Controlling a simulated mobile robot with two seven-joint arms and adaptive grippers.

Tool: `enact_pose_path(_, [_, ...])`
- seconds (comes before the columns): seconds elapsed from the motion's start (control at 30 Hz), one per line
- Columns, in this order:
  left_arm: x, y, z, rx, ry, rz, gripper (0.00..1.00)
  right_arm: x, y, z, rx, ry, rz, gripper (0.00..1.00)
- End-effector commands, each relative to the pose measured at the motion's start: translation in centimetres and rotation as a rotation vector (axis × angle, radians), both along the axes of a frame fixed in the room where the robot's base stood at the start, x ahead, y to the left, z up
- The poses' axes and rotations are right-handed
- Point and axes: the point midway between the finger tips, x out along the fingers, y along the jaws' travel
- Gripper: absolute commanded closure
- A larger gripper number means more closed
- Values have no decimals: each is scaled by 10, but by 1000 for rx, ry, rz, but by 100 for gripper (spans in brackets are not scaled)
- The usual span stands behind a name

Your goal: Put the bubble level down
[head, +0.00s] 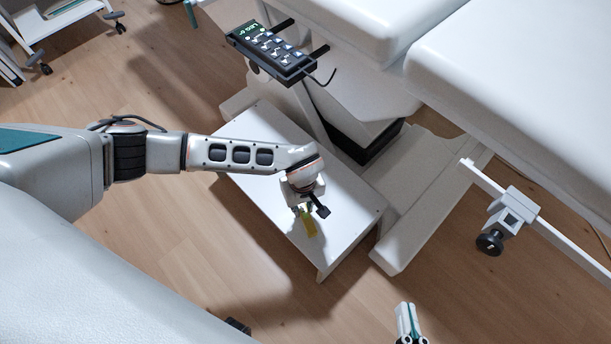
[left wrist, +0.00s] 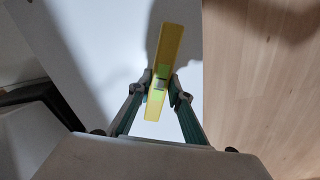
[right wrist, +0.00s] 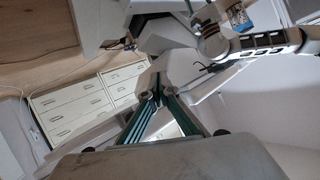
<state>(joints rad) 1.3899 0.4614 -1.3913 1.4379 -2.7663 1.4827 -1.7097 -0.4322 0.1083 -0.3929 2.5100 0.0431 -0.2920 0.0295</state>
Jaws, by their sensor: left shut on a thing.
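The bubble level is a yellow bar with a green vial. It shows in the head view (head: 309,225) over a low white step (head: 260,142), and in the left wrist view (left wrist: 169,55). My left gripper (head: 304,208) is shut on it, with one finger on each side of the bar in the left wrist view (left wrist: 161,84). I cannot tell whether the level touches the step top. My right gripper (head: 406,318) is low in the head view, away from the step; its fingertips meet with nothing between them in the right wrist view (right wrist: 158,95).
The white couch (head: 520,75) and its base stand right of the step. A hand control (head: 270,52) with lit display hangs above the step's far end. A rail clamp (head: 510,215) is at the right. Wooden floor (head: 185,265) is clear at the near side.

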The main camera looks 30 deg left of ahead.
Motion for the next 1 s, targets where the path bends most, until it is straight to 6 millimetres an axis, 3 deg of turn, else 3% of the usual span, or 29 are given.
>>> enact_pose_path(0.03, [-6,-1,-15,-3,12,1,100,-4,6,-6,41,24,-15,100])
enact_pose_path(0.1, [-4,-1,-19,-2,8,1,100,-5,9,-6,69,27,-24,100])
enact_pose_path(0.57, [0,0,-20,0,0,1,100,-4,10,-3,82,25,-25,100])
enact_pose_path(0.6, [0,0,-21,-1,1,1,76,-4,10,-3,82,25,-25,100])
enact_pose_path(0.67, [0,0,-20,-1,0,1,64,-4,10,-3,81,24,-25,100])
enact_pose_path(1.0, [0,0,-20,-1,-1,1,64,-4,10,-3,81,23,-25,100])
